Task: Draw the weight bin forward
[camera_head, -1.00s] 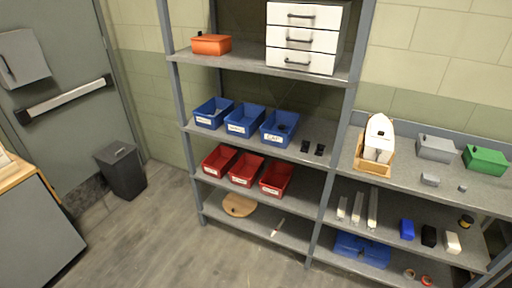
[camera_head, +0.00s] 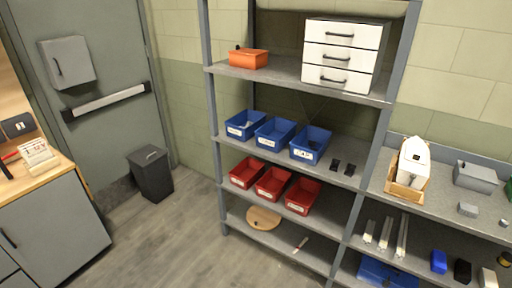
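Three blue bins stand in a row on a middle shelf: a left one (camera_head: 245,124), a middle one (camera_head: 275,132) and a right one (camera_head: 310,145). Three red bins stand on the shelf below: a left one (camera_head: 246,172), a middle one (camera_head: 273,183) and a right one (camera_head: 302,196). Each has a white front label too small to read, so I cannot tell which is the weight bin. Dark contents show in the right blue bin. Neither of my grippers is in view.
The grey shelf unit (camera_head: 214,120) holds an orange box (camera_head: 248,59) and a white drawer unit (camera_head: 342,54) on top. Two small black items (camera_head: 342,168) lie right of the blue bins. A dark trash bin (camera_head: 151,174) stands left. Floor (camera_head: 190,235) before the shelves is clear.

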